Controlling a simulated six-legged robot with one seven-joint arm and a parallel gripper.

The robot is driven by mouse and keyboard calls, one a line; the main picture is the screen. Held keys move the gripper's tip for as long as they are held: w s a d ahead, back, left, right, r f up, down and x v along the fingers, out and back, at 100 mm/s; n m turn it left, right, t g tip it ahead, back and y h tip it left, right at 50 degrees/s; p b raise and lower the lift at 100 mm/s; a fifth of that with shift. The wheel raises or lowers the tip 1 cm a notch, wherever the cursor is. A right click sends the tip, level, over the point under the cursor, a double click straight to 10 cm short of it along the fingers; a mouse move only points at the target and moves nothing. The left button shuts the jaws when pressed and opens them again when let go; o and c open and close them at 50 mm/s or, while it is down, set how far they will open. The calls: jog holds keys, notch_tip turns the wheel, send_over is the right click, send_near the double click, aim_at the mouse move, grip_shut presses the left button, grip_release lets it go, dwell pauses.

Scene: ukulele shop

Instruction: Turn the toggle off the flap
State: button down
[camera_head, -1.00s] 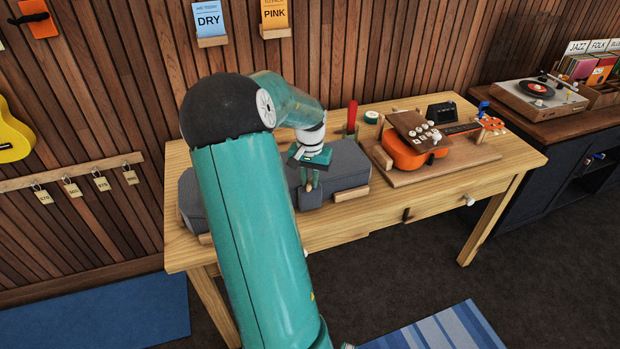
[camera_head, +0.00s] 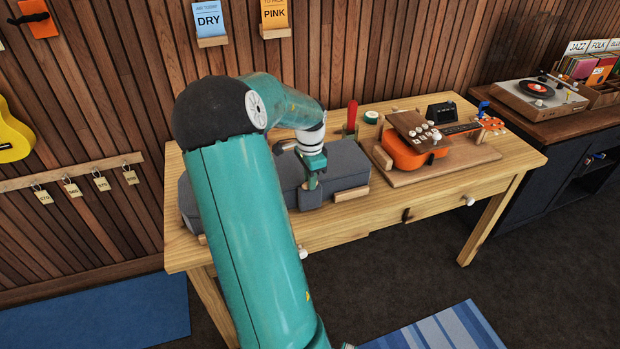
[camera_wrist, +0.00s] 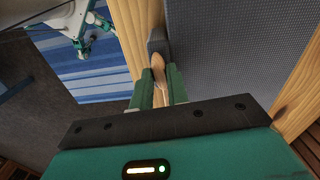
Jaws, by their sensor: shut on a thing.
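A long dark grey case (camera_head: 345,165) lies on the wooden workbench (camera_head: 400,225). A small grey flap (camera_head: 309,198) hangs over its front side, and the flap's end also shows in the wrist view (camera_wrist: 158,45). My gripper (camera_head: 312,184) is at the flap, in front of the case. In the wrist view my gripper's two green fingers (camera_wrist: 161,88) are closed around a light wooden toggle (camera_wrist: 159,68). The toggle lies roughly in line with the flap, at its near end. The fingers hide its sides and lower part.
To the right, an orange ukulele (camera_head: 405,158) lies on a wooden board. A red-handled tool (camera_head: 352,117) stands behind the case. Wooden blocks (camera_head: 352,194) sit against the case's front.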

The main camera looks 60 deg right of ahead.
jog(key=shift+m, duration=0.6)
jog(key=c, duration=1.4)
grip_release()
jog(key=shift+o, duration=0.2)
notch_tip(320, 180, up, 14)
jog(key=shift+f, duration=0.1)
